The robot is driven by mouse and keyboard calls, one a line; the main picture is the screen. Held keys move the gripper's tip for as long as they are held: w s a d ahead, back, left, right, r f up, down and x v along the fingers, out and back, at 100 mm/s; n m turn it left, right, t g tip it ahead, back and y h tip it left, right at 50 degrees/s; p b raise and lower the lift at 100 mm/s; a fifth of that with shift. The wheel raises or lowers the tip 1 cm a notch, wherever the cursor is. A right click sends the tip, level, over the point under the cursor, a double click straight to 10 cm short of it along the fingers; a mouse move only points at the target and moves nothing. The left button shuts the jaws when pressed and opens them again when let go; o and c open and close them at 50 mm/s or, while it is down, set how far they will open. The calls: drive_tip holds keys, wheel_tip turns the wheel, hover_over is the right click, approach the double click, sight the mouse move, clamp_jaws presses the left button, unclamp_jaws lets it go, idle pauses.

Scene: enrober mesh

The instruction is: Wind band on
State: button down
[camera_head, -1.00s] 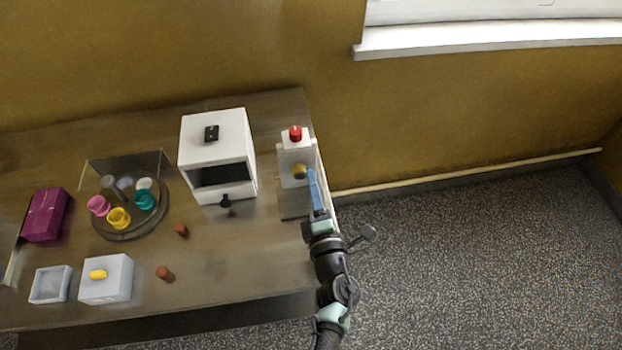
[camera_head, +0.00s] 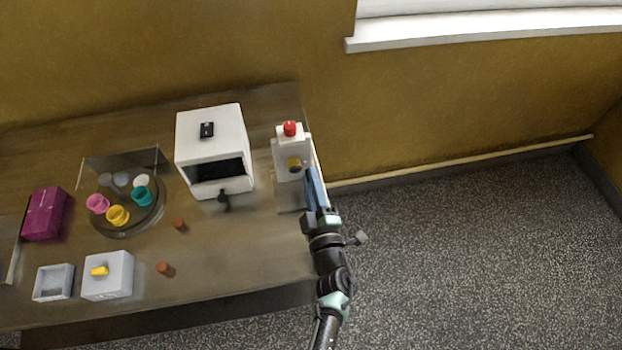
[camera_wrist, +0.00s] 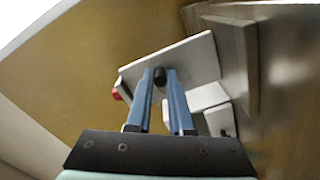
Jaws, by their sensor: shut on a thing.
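A white machine (camera_head: 283,160) with a red knob (camera_head: 290,129) on top and a yellow, roller-like part (camera_head: 294,164) on its front stands at the right end of the table. My gripper (camera_head: 309,174) is at the machine's right side, its blue fingers pointing at it. In the wrist view, my gripper (camera_wrist: 160,76) is shut on a small dark knob (camera_wrist: 159,78) in front of the machine's pale side plate (camera_wrist: 195,62). The red knob shows there at the plate's left edge (camera_wrist: 117,94). I cannot make out a band; the dark knob is hidden in the head view.
A white box with a dark opening (camera_head: 212,145) stands left of the machine. A round tray (camera_head: 125,232) with coloured cups, a purple box (camera_head: 44,214), a grey box (camera_head: 108,283), an open grey tray (camera_head: 54,283) and two brown pieces (camera_head: 164,268) lie farther left. Floor is clear at right.

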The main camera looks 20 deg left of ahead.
idle(0.4)
drive_tip(key=c, duration=0.8)
unclamp_jaws()
drive_tip(key=shift+s, duration=0.1)
drive_tip(key=v, duration=1.3)
